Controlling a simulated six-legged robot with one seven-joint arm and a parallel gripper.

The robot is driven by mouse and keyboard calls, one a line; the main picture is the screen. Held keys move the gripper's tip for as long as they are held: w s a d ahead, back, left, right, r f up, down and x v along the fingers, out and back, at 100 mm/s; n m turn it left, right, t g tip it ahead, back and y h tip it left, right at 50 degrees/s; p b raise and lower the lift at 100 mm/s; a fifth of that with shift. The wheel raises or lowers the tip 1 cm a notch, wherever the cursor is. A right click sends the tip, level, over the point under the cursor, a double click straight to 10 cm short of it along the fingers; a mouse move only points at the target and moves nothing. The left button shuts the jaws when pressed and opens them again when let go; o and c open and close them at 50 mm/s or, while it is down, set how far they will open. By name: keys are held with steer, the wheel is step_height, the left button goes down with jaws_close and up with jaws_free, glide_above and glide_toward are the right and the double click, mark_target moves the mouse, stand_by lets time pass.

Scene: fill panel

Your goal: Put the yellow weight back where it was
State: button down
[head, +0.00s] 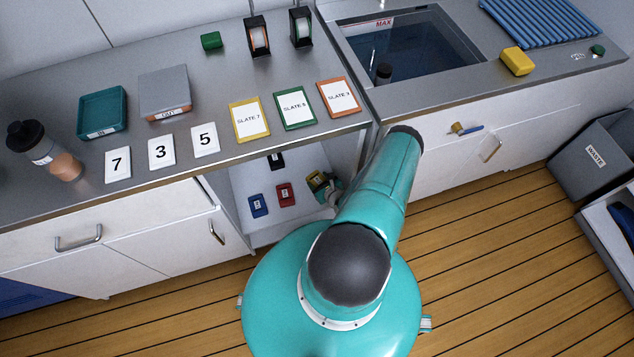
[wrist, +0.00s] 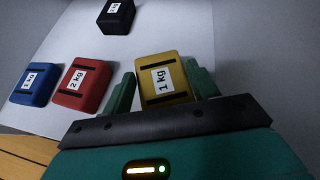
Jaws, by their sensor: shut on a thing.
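The yellow weight (wrist: 165,80), labelled 1 kg, sits between the two fingers of my gripper (wrist: 162,88) in the wrist view. My gripper is shut on it, inside the open shelf space under the counter. In the head view the yellow weight (head: 317,181) shows at the shelf's right side, partly hidden by my arm. A red weight (wrist: 83,85) labelled 2 kg and a blue weight (wrist: 35,84) stand to its left, and a black weight (wrist: 116,16) stands farther back. I cannot tell whether the yellow weight touches the shelf.
The shelf (head: 240,190) is open at the front, with the counter (head: 225,65) above it. A cabinet wall (head: 348,160) bounds it at the right. Slates, number cards and trays lie on the counter. A sink (head: 415,50) and a yellow sponge (head: 516,61) are at the right.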

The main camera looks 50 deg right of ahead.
mark_target(319, 184)
steer(key=shift+d+f, duration=0.15)
steer(key=shift+f, duration=1.35)
steer(key=shift+f, duration=0.15)
steer(key=shift+c, duration=2)
jaws_free()
steer(key=shift+s+r, duration=0.15)
steer(key=shift+r, duration=0.05)
steer(key=v, duration=1.1)
steer(key=shift+s, duration=0.3)
steer(key=shift+a, duration=0.25)
